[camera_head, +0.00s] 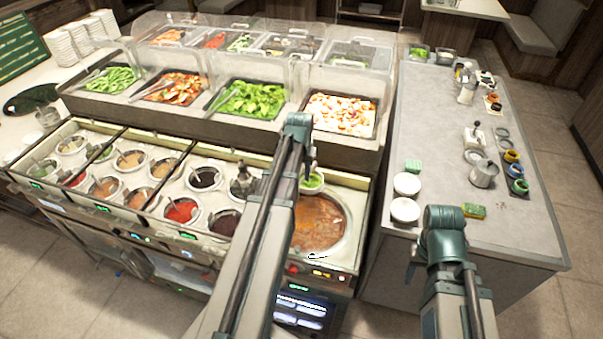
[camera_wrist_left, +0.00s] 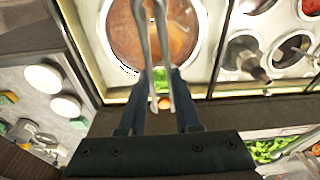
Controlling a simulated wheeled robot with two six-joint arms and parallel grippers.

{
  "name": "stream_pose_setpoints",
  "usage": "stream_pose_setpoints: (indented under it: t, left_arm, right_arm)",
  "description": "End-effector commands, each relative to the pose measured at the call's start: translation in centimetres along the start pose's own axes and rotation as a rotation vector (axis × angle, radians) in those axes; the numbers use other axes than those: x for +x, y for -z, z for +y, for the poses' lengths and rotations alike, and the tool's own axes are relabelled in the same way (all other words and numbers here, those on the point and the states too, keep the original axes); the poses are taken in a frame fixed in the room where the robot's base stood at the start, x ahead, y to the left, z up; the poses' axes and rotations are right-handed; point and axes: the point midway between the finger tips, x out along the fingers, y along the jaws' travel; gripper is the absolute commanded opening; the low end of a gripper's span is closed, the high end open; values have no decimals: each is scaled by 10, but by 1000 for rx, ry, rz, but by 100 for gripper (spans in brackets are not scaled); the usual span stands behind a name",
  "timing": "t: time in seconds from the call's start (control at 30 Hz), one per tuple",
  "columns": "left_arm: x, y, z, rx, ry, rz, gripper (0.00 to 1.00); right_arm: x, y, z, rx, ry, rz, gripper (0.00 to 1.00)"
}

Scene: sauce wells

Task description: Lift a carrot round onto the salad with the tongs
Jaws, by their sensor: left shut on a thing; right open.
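In the left wrist view my left gripper (camera_wrist_left: 164,76) is shut on the silver tongs (camera_wrist_left: 165,40), whose two arms run up the picture over the soup well. A small orange-red spot (camera_wrist_left: 165,103) shows between the dark fingers; I cannot tell whether it is a carrot round. Green salad leaves (camera_head: 252,98) fill a tray behind the wells. Orange pieces (camera_head: 172,88) lie in the tray left of it; single carrot rounds cannot be made out. My right arm shows, but its gripper is hidden.
The soup well (camera_head: 320,222) is at the right end of the sauce counter, with a small green well (camera_head: 312,182) behind it. Clear guards (camera_head: 345,80) stand over the trays. White bowls (camera_head: 405,210) and a metal pot (camera_head: 484,174) are on the side counter (camera_head: 440,130).

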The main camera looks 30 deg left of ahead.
Motion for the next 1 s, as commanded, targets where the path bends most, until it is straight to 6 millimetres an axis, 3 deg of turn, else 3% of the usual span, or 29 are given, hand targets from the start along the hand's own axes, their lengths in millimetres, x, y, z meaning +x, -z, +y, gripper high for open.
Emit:
stream_pose_setpoints:
  t: [0.4,0.87,0.9,1.0]
  left_arm:
    - [48,-7,1,0,-1,1,0]
    - [55,-8,1,0,-1,1,0]
    - [55,-8,1,0,-1,1,31]
    - [55,-8,1,0,-1,1,31]
  right_arm:
    - [49,3,-4,-9,-2,0,50]
    - [55,3,-5,-12,-2,0,50]
    - [55,3,-5,-12,-2,0,50]
    - [55,3,-5,-12,-2,0,50]
